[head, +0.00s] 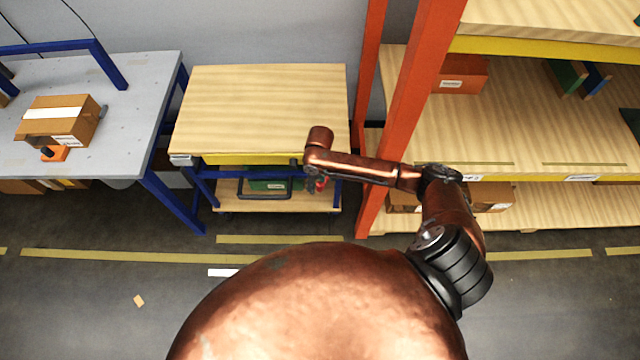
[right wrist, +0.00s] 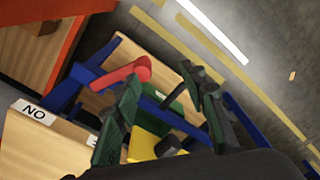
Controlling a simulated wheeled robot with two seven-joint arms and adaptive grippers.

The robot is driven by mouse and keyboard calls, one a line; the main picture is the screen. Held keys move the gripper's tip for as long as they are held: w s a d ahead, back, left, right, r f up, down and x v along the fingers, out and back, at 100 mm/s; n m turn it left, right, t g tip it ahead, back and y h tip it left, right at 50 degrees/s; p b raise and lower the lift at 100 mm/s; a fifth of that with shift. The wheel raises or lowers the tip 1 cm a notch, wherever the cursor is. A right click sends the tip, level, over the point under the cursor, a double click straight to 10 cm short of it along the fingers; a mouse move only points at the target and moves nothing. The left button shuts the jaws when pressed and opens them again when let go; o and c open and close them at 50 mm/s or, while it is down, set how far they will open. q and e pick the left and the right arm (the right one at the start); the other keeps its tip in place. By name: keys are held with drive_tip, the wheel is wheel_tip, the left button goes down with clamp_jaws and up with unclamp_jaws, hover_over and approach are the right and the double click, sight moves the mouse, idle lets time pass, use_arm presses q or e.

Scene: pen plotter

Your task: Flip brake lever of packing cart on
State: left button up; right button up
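The packing cart (head: 262,100) has a pale wooden top, a yellow front strip, blue legs and a lower shelf. Its red brake lever (head: 320,184) shows as a small patch below the top's front right. In the right wrist view the red lever (right wrist: 128,74) is large, beside the tip of one finger; whether they touch I cannot tell. My right gripper (right wrist: 162,80) is open, its two dark fingers apart with nothing held between them. In the head view it is mostly hidden under my wrist at the cart's front right corner. My left gripper is out of view.
A grey workbench (head: 100,75) with a cardboard box (head: 58,120) stands at left. An orange rack post (head: 405,110) and wooden shelves (head: 530,130) stand close at right of the cart. A black handle (head: 263,193) sits at the cart's front. The floor before it is clear.

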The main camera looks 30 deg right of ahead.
sight(320, 183)
drive_tip(key=shift+w+d+r, duration=0.3)
drive_tip(key=shift+w+d, duration=0.1)
drive_tip(key=shift+d, duration=0.15)
drive_tip(key=shift+w+d+r, duration=0.25)
drive_tip(key=shift+w+d, duration=0.1)
drive_tip(key=shift+d, duration=0.2)
drive_tip(key=shift+d+f, duration=0.1)
drive_tip(key=shift+f, duration=0.2)
wheel_tip(320, 183, down, 7)
drive_tip(key=shift+r+b, duration=0.1)
drive_tip(key=shift+b, duration=0.55)
drive_tip(key=shift+c, duration=0.7)
clamp_jaws()
